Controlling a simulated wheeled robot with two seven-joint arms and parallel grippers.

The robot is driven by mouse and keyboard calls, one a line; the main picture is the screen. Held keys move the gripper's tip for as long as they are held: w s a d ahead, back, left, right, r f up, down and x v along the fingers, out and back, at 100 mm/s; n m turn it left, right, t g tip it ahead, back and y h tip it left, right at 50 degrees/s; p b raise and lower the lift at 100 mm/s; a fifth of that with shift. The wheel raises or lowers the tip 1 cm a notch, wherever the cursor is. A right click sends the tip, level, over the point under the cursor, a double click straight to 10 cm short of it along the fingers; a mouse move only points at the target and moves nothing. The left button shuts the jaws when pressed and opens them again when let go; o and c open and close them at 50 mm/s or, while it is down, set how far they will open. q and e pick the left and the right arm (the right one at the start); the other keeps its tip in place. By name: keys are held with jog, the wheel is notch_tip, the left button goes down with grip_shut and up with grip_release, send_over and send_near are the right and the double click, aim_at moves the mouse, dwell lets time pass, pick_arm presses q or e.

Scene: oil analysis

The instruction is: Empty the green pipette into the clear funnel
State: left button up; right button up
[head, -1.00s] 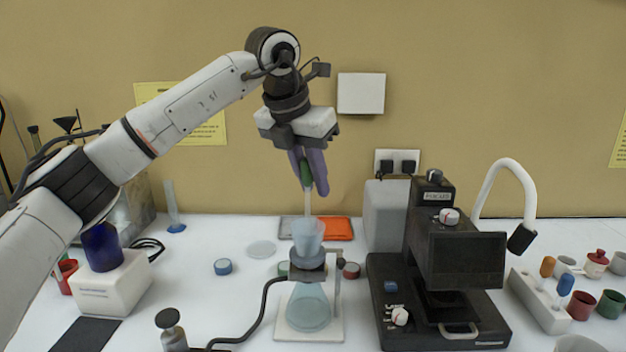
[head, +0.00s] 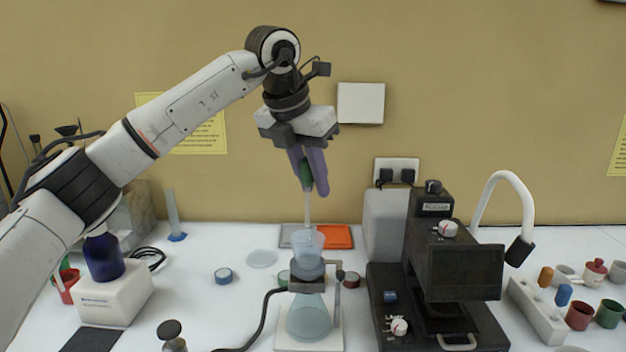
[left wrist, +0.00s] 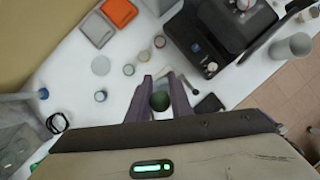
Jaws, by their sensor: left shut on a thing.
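The green pipette (head: 306,176) hangs upright in my left gripper (head: 311,178), whose purple fingers are shut on its green bulb. Its pale stem points down, and its tip is at the mouth of the clear funnel (head: 307,243); I cannot tell how far inside it is. The funnel sits on a grey collar above a conical glass flask (head: 309,314) on a white stand. In the left wrist view the green bulb (left wrist: 160,101) shows between the fingers, and it hides the funnel below. My right gripper is not in view.
A black microscope-like instrument (head: 455,262) stands close to the right of the funnel. A dark hose (head: 262,318) runs from the collar to the left. Grey and orange trays (head: 337,236) lie behind. A blue bottle (head: 103,257) on a white box stands at left.

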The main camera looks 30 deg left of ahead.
pick_arm(q)
jog(key=shift+r, duration=1.5)
